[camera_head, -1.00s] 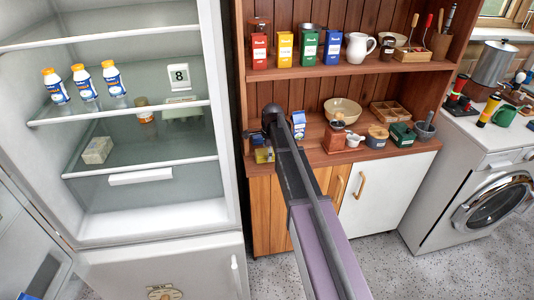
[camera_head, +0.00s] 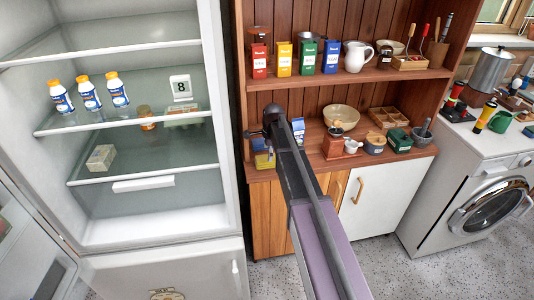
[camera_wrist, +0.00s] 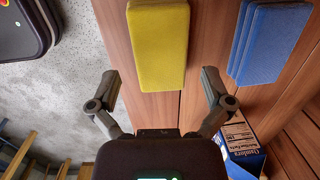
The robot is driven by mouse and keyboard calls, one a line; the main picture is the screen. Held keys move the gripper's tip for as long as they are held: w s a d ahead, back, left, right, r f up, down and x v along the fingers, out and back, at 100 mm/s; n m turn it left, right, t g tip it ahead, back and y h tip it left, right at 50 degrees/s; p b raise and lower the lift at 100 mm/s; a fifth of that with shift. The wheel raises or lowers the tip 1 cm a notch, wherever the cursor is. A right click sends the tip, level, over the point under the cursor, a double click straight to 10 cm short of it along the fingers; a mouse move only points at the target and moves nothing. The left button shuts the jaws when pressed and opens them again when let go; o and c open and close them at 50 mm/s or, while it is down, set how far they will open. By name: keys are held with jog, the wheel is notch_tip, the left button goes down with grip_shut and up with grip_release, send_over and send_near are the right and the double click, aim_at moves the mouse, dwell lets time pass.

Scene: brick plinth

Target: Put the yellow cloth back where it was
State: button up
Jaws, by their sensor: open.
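The yellow cloth (camera_wrist: 158,45) is a flat folded block on the wooden counter in the wrist view. In the head view it shows as a small yellow patch (camera_head: 264,161) at the counter's left end, partly hidden by my arm. My gripper (camera_wrist: 160,84) is open and empty, its fingers spread wide around the near end of the cloth. I cannot tell whether they touch it or what height they are at.
A stack of blue cloths (camera_wrist: 270,42) lies right of the yellow one. A blue and white carton (camera_wrist: 240,142) stands near the right finger. The counter edge and floor (camera_wrist: 60,95) are at left. An open fridge (camera_head: 150,215) stands left of the cabinet.

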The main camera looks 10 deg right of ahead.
jog(key=shift+s+d+r+p, duration=0.1)
jog(key=shift+r+p, duration=0.8)
jog(key=shift+r, duration=0.15)
jog(key=shift+d+r+p, duration=0.1)
jog(key=shift+r+p, duration=0.75)
jog(key=shift+r, duration=0.2)
jog(key=s+n+h, duration=0.1)
jog(key=s+n, duration=1.7)
jog(key=s, duration=1)
jog(key=shift+s+a+g, duration=0.3)
jog(key=shift+s+a, duration=0.05)
jog(key=shift+a, duration=0.1)
